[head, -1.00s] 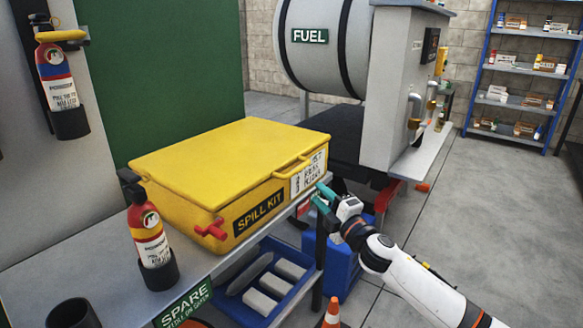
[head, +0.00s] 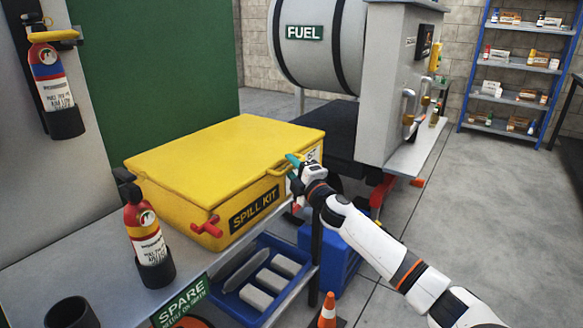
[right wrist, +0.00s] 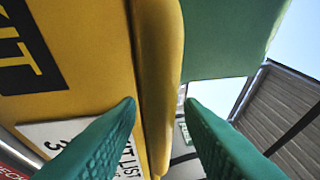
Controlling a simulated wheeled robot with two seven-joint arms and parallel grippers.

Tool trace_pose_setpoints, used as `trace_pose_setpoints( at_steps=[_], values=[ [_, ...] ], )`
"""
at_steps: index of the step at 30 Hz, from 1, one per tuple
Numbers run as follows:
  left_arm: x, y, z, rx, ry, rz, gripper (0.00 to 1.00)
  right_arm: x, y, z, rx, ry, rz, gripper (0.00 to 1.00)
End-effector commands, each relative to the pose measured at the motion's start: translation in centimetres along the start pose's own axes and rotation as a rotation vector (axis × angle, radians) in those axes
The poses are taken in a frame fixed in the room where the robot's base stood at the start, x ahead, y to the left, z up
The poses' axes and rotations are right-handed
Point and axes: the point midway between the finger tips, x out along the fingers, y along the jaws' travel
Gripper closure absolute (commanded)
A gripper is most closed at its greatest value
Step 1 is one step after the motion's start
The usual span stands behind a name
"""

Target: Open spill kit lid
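The yellow spill kit (head: 225,160) sits on the grey bench with its lid down flat. A red latch (head: 207,226) shows on its front left. My right gripper (head: 293,163) is at the front right of the lid, by its handle. In the right wrist view, the yellow handle bar (right wrist: 158,80) runs between my two green fingertips (right wrist: 160,102). The fingers are apart, with a gap visible on each side of the bar. The gripper hides part of the handle and the white label (right wrist: 75,130) in the head view. My left gripper is out of view.
A fire extinguisher (head: 147,235) stands on the bench left of the kit. Below is a blue tray (head: 235,302) with pale blocks. An orange cone (head: 327,312) stands on the floor. A fuel tank (head: 318,60) is behind. The floor at right is clear.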

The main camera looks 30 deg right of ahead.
Motion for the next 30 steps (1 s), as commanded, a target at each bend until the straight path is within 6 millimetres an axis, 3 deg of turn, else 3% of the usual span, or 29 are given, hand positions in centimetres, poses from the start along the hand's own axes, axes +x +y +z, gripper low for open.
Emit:
trace_pose_setpoints(
  at_steps=[8, 15, 27, 30],
  values=[
    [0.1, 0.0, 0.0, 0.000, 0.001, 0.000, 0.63, 0.1, 0.0, 0.1, 0.000, -0.001, 0.000, 0.66],
    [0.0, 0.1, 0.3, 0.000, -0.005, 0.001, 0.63, 0.1, 0.0, 0.1, 0.001, -0.001, 0.000, 1.00],
    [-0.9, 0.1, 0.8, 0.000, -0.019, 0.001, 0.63, 0.3, -0.6, 0.1, -0.003, -0.001, 0.007, 1.00],
    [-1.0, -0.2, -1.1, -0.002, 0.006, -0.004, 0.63, 0.5, -1.4, 0.2, -0.007, -0.001, 0.018, 1.00]
  ],
)
